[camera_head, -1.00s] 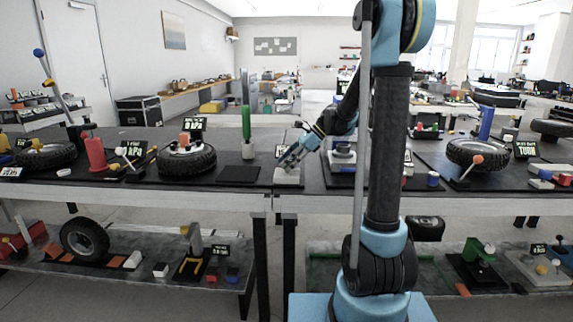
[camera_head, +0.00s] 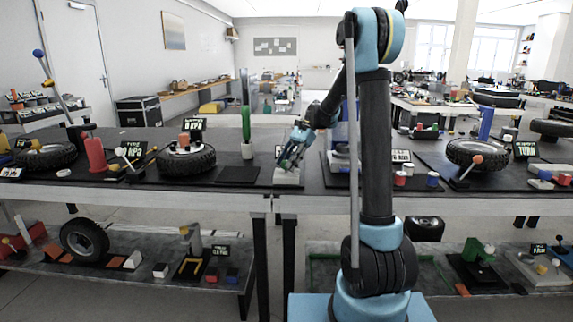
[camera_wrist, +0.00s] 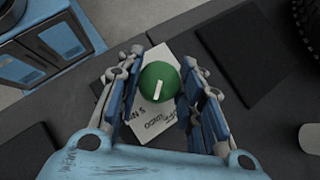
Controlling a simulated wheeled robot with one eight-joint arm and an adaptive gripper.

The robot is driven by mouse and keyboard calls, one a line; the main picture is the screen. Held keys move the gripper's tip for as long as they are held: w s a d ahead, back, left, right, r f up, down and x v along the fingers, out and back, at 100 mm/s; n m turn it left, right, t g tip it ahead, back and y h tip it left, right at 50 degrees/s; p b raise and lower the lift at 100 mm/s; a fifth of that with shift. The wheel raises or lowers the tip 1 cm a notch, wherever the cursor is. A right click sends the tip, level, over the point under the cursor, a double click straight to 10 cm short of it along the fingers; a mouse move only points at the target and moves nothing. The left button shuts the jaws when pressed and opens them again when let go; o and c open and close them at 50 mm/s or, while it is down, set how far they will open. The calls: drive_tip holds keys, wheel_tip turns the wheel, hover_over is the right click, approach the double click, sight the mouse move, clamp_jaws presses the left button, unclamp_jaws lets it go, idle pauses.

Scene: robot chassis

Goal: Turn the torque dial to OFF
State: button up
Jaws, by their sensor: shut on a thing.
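The torque dial is a round green knob (camera_wrist: 159,80) with a white pointer line, in the middle of the wrist view. Its line tilts slightly right of straight up in that view. The dial stands on a white plate (camera_wrist: 150,127) with dark printed lettering, partly hidden and too small to read surely; I cannot make out OFF. My gripper (camera_wrist: 160,92) has its blue fingers on either side of the dial and is shut on it. In the head view my gripper (camera_head: 289,163) is low over the white plate (camera_head: 288,180) at the bench's front edge; the dial is hidden there.
A dark mat (camera_head: 237,175) lies left of the plate, with a green upright handle (camera_head: 246,123) behind it. Red and white cans (camera_head: 400,178) are to the right. A lower shelf (camera_head: 130,268) holds more parts.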

drive_tip(key=shift+w, duration=0.1)
idle(0.3)
drive_tip(key=o, duration=1.1)
drive_tip(key=shift+c, duration=0.2)
wheel_tip(320, 180, up, 10)
drive_tip(key=shift+f, duration=0.1)
